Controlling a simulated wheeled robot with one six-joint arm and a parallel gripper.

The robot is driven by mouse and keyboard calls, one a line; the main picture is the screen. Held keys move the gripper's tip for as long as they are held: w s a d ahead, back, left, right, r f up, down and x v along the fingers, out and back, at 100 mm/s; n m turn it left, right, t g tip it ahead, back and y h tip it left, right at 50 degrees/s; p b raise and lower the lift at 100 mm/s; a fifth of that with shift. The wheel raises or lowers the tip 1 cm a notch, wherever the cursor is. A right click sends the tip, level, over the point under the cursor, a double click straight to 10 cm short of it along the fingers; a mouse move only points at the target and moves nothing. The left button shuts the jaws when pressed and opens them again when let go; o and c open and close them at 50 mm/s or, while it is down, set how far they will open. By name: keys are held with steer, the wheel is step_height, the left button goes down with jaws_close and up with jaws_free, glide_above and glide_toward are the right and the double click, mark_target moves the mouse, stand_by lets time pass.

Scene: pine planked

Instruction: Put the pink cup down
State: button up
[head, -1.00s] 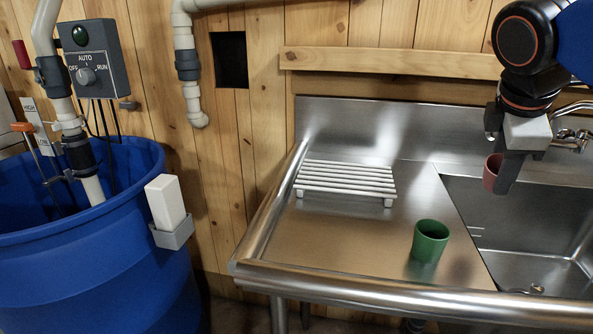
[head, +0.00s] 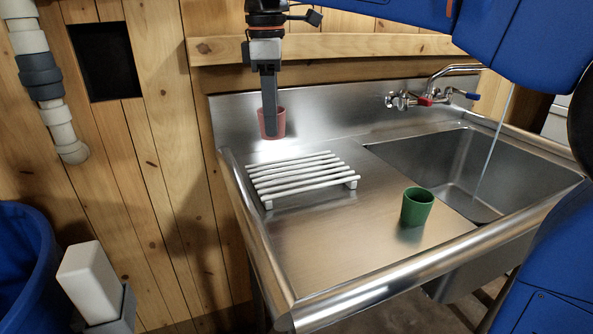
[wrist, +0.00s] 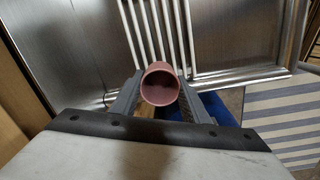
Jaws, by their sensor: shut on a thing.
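The pink cup (head: 277,123) is held upright in the air near the back of the steel drainboard, behind and above the white slatted rack (head: 300,177). My gripper (head: 271,130) points down and is shut on the cup. One finger covers part of the cup in the head view. In the wrist view the cup (wrist: 160,85) shows its open rim between the two fingers, and it looks empty. The rack's white bars (wrist: 158,35) lie beyond it there.
A green cup (head: 417,206) stands on the drainboard (head: 330,235), right of the rack and near the front. The sink basin (head: 440,165) with a tap (head: 425,98) is at the right. Bare steel lies in front of the rack. A blue tub (head: 20,265) stands at the left.

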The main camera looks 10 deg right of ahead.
steer(key=shift+d+r+g, duration=0.15)
steer(key=shift+r+g, duration=0.1)
steer(key=shift+g, duration=0.15)
glide_above(277, 175)
steer(key=shift+f, duration=4.85)
steer(key=shift+f+m, duration=0.15)
steer(key=shift+m, duration=0.15)
steer(key=o, duration=1)
step_height(277, 175, up, 11)
steer(key=shift+r, duration=0.65)
